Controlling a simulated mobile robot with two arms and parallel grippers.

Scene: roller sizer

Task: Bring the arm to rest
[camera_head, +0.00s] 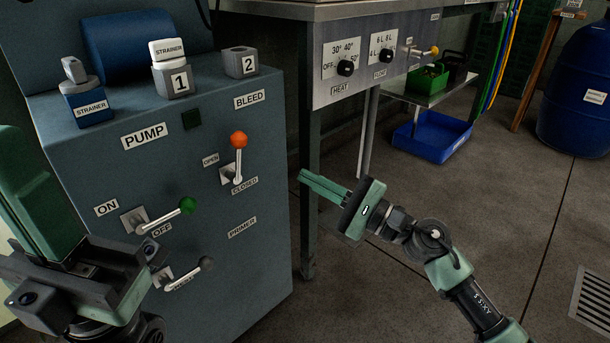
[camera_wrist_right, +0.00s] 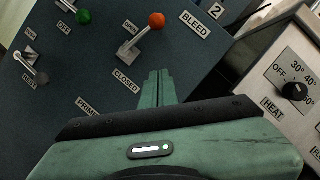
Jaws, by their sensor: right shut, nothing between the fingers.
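My right gripper (camera_head: 303,177) is shut and empty. Its green fingers point left toward the blue-grey machine cabinet (camera_head: 265,285), and appear apart from it. In the right wrist view the closed fingers (camera_wrist_right: 158,82) point at the panel, below the orange-knobbed BLEED lever (camera_wrist_right: 134,38). My left gripper (camera_head: 30,165) is large at the left edge of the head view, partly cut off, its fingers pointing up in front of the cabinet. Whether it is open or shut does not show clearly.
The cabinet carries an upright orange-knobbed BLEED lever (camera_head: 238,150), a green-knobbed PUMP lever (camera_head: 175,212) and a dark-knobbed lever (camera_head: 193,271). Behind are a bench (camera_head: 318,88), blue tray (camera_head: 435,137) and blue barrel (camera_head: 580,110). Floor at right is clear.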

